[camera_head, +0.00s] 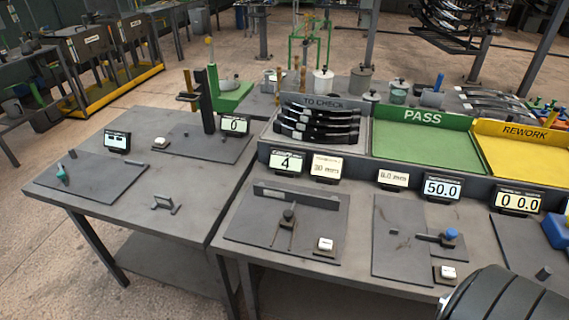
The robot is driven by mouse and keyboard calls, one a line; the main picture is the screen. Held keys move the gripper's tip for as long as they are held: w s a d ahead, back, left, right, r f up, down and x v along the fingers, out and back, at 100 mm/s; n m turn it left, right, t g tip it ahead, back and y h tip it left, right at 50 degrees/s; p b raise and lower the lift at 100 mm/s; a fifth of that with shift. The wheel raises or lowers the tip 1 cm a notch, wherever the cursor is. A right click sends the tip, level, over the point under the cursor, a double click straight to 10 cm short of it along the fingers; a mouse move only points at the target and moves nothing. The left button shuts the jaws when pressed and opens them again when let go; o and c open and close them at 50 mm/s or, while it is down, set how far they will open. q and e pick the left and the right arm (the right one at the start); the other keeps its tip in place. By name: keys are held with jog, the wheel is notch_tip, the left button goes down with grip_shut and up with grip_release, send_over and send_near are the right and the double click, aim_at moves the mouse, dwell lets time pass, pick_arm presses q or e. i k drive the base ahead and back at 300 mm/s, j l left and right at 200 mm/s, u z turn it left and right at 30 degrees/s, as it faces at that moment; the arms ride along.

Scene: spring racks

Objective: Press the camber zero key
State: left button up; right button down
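Several small white keys stand on the benches, and their lettering is too small to read, so I cannot tell which is the camber zero key. One white key (325,245) sits at the front right of the plate with the upright bar and plunger gauge (288,215). Another white key (447,272) sits by the plate with the blue-knobbed gauge (450,234). A third white key (161,142) is on the left bench near a display reading 0 (235,125). Neither gripper shows.
Displays reading 4 (287,162) and 50.0 (443,188) stand behind the gauges. Dark leaf springs (320,125) lie in the TO CHECK bay. The green PASS tray (425,150) and yellow REWORK tray (520,160) look empty. A dark rounded part fills the bottom right corner.

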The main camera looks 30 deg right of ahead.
aim_at(325, 244)
jog(key=z, duration=1.4)
